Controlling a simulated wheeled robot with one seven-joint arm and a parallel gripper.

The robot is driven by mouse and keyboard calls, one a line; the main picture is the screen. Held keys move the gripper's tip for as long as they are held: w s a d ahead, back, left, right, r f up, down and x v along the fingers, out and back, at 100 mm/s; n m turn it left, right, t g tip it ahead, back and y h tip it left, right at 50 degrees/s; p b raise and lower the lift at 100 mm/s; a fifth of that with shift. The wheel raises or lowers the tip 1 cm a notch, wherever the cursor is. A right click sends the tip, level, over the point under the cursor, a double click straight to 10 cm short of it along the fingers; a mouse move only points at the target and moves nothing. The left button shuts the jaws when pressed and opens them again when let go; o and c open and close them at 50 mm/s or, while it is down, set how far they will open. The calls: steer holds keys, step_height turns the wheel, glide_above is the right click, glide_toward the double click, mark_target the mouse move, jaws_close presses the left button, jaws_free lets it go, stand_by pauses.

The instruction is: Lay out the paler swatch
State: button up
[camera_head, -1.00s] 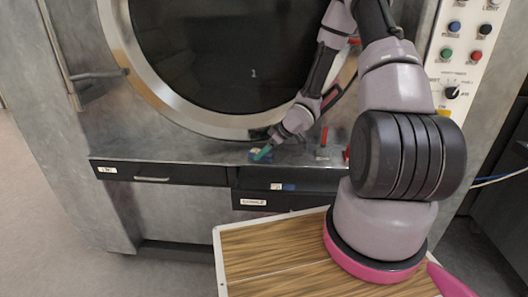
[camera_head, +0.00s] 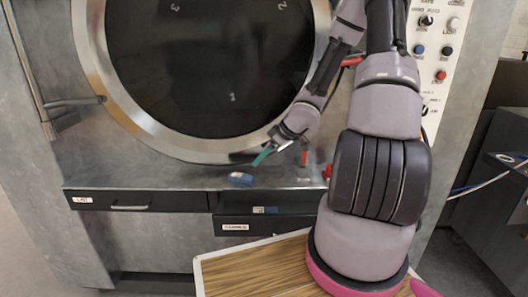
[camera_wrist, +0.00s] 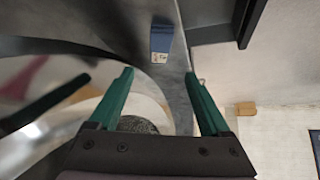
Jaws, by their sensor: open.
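A small blue block-like piece (camera_head: 241,180) with a pale label lies on the metal ledge below the round door. It also shows in the wrist view (camera_wrist: 161,38), just beyond my fingertips. A second small piece, blue and whitish (camera_head: 265,210), is in the dark slot under the ledge. I cannot tell from these frames which is the paler swatch. My gripper (camera_head: 268,155) is above the ledge, a little right of and above the blue piece, apart from it. In the wrist view its green fingers (camera_wrist: 159,74) are spread with nothing between them.
The closed drawer (camera_head: 130,201) is left of the slot. Red-topped fittings (camera_head: 304,158) stand on the ledge right of my gripper. A wood-grain board (camera_head: 245,272) lies in front, partly behind my arm. A small tan block (camera_wrist: 246,109) shows at right in the wrist view.

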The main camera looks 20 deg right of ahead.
steer(key=s+d+r+m+t+h, duration=0.1)
steer(key=s+d+r+m+h, duration=0.25)
steer(key=r, duration=0.75)
steer(key=s+d+r+m+t+h, duration=0.15)
steer(key=d+r+m+h, duration=0.3)
steer(key=r, duration=0.55)
steer(key=s+a+r+m+y, duration=0.2)
steer(key=s+a+r, duration=0.3)
steer(key=s, duration=0.4)
steer(key=s+a+r+m+y, duration=0.2)
steer(key=s+a+r+m, duration=0.2)
steer(key=s+r, duration=0.3)
steer(key=shift+s+a+r, duration=0.2)
steer(key=shift+s+a, duration=0.3)
steer(key=shift+s, duration=0.6)
